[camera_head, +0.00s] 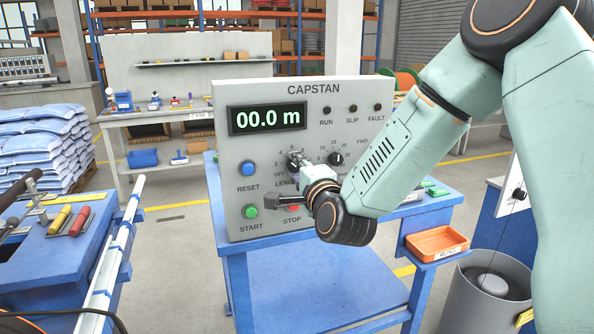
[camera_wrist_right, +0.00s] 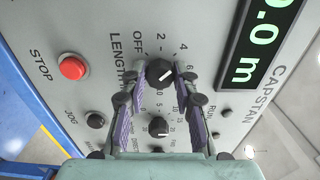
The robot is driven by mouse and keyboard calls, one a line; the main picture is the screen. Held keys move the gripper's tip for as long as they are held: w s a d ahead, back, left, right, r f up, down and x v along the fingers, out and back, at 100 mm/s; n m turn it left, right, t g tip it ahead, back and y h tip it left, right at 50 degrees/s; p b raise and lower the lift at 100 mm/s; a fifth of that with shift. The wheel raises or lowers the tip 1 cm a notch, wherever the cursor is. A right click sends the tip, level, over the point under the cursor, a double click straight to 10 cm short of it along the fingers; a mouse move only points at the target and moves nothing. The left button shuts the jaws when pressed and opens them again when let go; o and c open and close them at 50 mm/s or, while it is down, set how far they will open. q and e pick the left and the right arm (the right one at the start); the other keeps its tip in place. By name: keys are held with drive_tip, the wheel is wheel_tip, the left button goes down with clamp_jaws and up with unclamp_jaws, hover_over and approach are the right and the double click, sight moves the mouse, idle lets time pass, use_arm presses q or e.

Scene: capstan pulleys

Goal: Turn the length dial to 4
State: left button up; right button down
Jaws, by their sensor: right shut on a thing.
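The length dial is a dark knob (camera_wrist_right: 158,73) with a white pointer line on the grey CAPSTAN panel (camera_head: 240,190). OFF, 2, 4 and 6 are printed around it. In the right wrist view the pointer slants to the upper right, roughly toward the 4; its exact setting cannot be told. My right gripper (camera_wrist_right: 162,72) is shut on the dial, one finger on each side. My left gripper is not in view.
A second dial (camera_head: 336,158) sits close beside the length dial. Below are a blue RESET button (camera_head: 249,168), a green START button (camera_head: 251,211) and a red STOP button (camera_wrist_right: 74,67). The display (camera_head: 267,118) reads 00.0 m. An orange tray (camera_head: 437,243) is at right.

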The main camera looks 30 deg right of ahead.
drive_tip(key=c, duration=1)
unclamp_jaws()
drive_tip(key=shift+c, duration=0.2)
drive_tip(key=shift+s, duration=0.1)
drive_tip(key=v, duration=0.7)
drive_tip(key=shift+s, duration=0.2)
